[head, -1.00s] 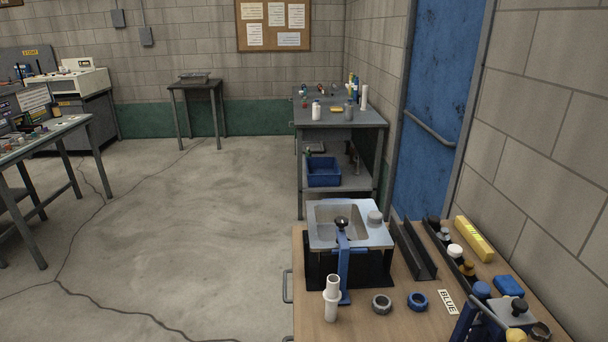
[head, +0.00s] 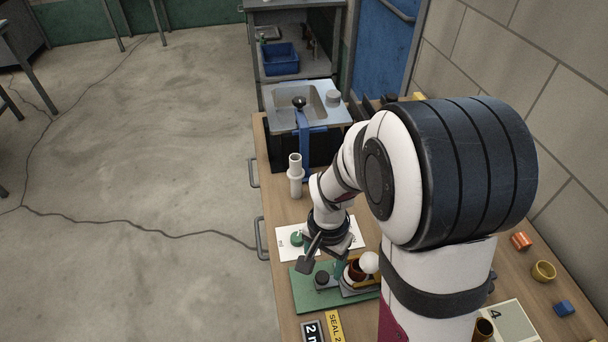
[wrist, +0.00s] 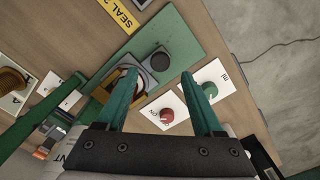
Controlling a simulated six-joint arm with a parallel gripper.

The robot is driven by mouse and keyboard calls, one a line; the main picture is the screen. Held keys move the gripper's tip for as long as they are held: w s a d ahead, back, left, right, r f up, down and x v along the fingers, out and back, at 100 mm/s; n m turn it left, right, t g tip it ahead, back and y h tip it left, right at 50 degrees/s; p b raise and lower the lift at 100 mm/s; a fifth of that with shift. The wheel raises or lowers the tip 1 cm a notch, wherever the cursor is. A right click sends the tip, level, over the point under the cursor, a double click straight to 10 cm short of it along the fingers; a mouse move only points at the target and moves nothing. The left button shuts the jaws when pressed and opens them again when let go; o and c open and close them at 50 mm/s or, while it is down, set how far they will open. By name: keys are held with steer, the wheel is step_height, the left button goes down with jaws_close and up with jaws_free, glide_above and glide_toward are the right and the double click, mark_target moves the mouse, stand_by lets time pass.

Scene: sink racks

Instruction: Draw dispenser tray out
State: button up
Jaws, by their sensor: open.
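No part is clearly marked as the dispenser tray. Two grey bar handles, an upper one (head: 253,172) and a lower one (head: 262,238), stick out from the left side of the wooden bench. My gripper (head: 325,258) is low over the bench, near a green board (head: 306,292) with a black knob (head: 322,277). In the wrist view my gripper (wrist: 160,80) has its two green fingers apart. One finger overlaps a brass-coloured part on the green board (wrist: 178,40); contact is unclear. A red knob (wrist: 167,115) shows between the fingers, and a green knob (wrist: 210,89) by the other.
A sink unit (head: 318,98) with a blue bracket stands at the bench's far end, with a white pipe piece (head: 295,175) before it. A yellow "SEAL 2" label (head: 333,325) lies near the front. My arm hides much of the bench's right.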

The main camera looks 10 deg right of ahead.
mark_target(321, 276)
step_height(321, 276, down, 5)
steer(key=shift+r, duration=0.1)
jaws_close()
stand_by(0.4)
steer(key=shift+a, duration=0.1)
stand_by(1.0)
